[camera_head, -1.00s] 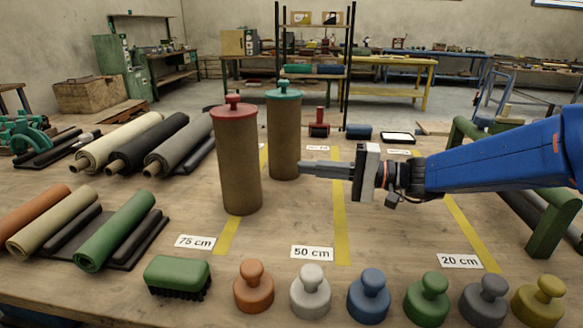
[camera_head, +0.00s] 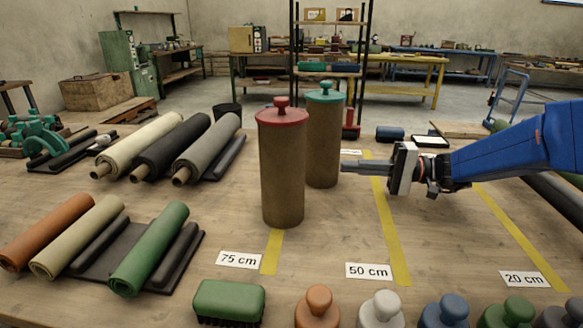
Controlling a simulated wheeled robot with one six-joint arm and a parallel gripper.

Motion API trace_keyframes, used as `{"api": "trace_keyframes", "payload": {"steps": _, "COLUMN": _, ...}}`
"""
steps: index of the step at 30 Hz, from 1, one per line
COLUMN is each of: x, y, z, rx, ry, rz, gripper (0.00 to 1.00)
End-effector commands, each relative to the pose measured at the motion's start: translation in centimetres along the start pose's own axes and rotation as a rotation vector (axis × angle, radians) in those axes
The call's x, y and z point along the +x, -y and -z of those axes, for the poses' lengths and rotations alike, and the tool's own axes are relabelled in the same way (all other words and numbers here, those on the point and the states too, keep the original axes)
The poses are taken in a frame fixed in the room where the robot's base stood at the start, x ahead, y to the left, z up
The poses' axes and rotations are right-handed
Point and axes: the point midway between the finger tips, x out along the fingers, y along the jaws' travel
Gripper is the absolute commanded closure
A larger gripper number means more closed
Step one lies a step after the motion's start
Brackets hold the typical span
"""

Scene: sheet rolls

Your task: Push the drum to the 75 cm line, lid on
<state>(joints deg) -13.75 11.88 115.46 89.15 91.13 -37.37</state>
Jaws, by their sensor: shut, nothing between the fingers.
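Two brown cylindrical drums stand upright on the wooden table. The nearer drum (camera_head: 282,170) has a red knobbed lid (camera_head: 282,115) on it and stands over the yellow 75 cm line (camera_head: 272,252). The farther drum (camera_head: 325,145) has a teal knobbed lid (camera_head: 324,94) on it. It stands behind and right of the red-lidded one, between the 75 cm line and the 50 cm line (camera_head: 389,225), its left edge partly hidden. My gripper (camera_head: 343,167) is shut and empty, pointing left across the 50 cm line. Its tips are at the teal-lidded drum's right side; I cannot tell whether they touch.
Rolled sheets (camera_head: 165,150) lie at the left, with more rolls (camera_head: 148,250) in front. A green brush (camera_head: 229,302) and several knobbed weights (camera_head: 380,310) line the front edge. The 20 cm line (camera_head: 520,235) is at the right.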

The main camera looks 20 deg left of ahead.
Motion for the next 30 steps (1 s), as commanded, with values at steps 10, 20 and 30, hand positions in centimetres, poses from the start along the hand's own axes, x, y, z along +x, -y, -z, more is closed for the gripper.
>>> {"api": "trace_keyframes", "payload": {"steps": 10, "x": 2.8, "y": -0.2, "z": 0.1, "rx": 0.000, "ry": 0.010, "rz": -0.001, "gripper": 1.00}}
{"api": "trace_keyframes", "payload": {"steps": 20, "x": 8.6, "y": -0.2, "z": 0.1, "rx": 0.001, "ry": 0.010, "rz": 0.000, "gripper": 1.00}}
{"api": "trace_keyframes", "payload": {"steps": 30, "x": 10.5, "y": -0.1, "z": -3.0, "rx": 0.000, "ry": 0.007, "rz": 0.000, "gripper": 1.00}}
